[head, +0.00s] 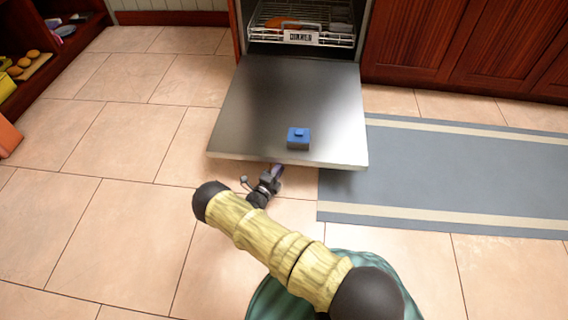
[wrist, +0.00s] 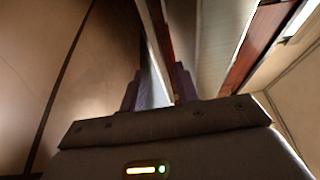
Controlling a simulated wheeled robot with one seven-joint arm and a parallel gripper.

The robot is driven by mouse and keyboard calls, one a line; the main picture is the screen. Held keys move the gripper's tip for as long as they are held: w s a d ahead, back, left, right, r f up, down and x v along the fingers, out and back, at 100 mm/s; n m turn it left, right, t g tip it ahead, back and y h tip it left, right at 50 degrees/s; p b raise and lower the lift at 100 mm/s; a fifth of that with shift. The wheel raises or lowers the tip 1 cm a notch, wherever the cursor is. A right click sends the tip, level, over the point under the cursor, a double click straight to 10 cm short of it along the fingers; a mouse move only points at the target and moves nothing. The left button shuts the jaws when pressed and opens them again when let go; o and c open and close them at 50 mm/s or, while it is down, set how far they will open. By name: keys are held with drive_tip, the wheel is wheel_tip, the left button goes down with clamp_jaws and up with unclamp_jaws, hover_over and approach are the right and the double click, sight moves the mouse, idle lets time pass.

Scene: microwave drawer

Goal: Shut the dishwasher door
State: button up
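The dishwasher door (head: 260,110) is folded down and lies about flat, a grey metal panel in front of the open dishwasher (head: 300,45). My gripper (head: 277,172) is low at the door's front edge, near its middle, and its tips are partly hidden by the edge. In the wrist view my gripper (wrist: 157,82) has its two purple fingers spread apart. The door's thin edge (wrist: 152,45) shows in the gap between them; I cannot tell whether the fingers touch it.
A small blue block (head: 298,138) rests on the door near its front edge. A wire rack (head: 300,20) is inside the dishwasher. A blue-grey mat (head: 440,170) lies on the right, wooden cabinets (head: 460,45) stand behind it. The tiled floor on the left is clear.

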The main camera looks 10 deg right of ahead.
drive_tip(key=shift+b+x, duration=0.45)
drive_tip(key=shift+x, duration=1.45)
clamp_jaws()
